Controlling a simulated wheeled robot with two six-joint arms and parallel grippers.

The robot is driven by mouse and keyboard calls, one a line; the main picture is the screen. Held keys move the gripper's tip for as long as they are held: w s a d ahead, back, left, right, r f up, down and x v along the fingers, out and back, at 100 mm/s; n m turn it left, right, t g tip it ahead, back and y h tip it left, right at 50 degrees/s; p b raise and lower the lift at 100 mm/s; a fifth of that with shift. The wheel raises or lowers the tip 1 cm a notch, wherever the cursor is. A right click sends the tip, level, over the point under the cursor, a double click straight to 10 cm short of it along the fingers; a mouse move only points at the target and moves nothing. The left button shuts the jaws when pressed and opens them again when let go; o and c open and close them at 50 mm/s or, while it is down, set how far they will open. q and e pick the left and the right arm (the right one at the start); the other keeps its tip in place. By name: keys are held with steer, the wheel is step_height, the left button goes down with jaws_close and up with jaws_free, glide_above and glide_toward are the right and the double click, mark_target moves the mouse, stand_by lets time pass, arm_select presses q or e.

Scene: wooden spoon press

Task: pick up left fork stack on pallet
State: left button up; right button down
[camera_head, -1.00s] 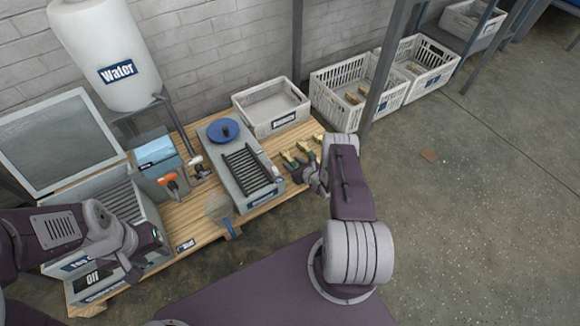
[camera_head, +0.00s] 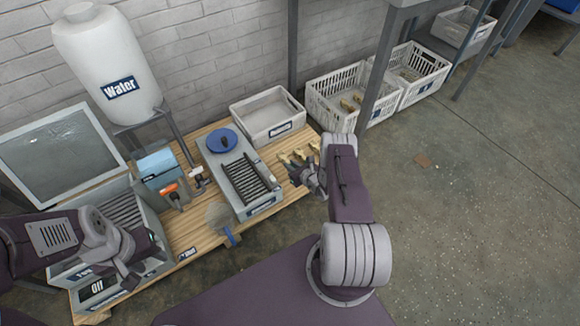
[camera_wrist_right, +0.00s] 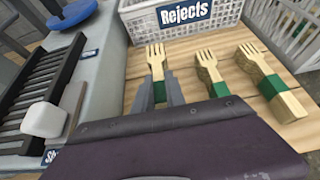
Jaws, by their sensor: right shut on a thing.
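Three wooden fork stacks with green bands are in the right wrist view: left fork stack (camera_wrist_right: 156,58), middle fork stack (camera_wrist_right: 209,70) and right fork stack (camera_wrist_right: 268,82). They are at the right end of the wooden pallet (camera_head: 190,229). My right gripper (camera_wrist_right: 158,92) is shut on the left fork stack, with a grey finger on each side and the tines pointing away past the fingertips. I cannot tell if the stack is clear of the boards.
The Rejects crate (camera_head: 268,116) stands behind the stacks. A grey machine with a black ribbed rack (camera_head: 248,178) and blue disc (camera_head: 221,139) is just left of my right gripper. Slotted crates (camera_head: 337,92) stand beyond the pallet. Open floor lies to the right.

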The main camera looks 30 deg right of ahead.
steer(key=s+d+r+p, duration=0.5)
steer(key=s+r, duration=0.1)
steer(key=s, duration=0.3)
steer(key=shift+s+d+r+p, duration=0.2)
steer(key=shift+s+d+p, duration=0.15)
steer(key=shift+s, duration=0.05)
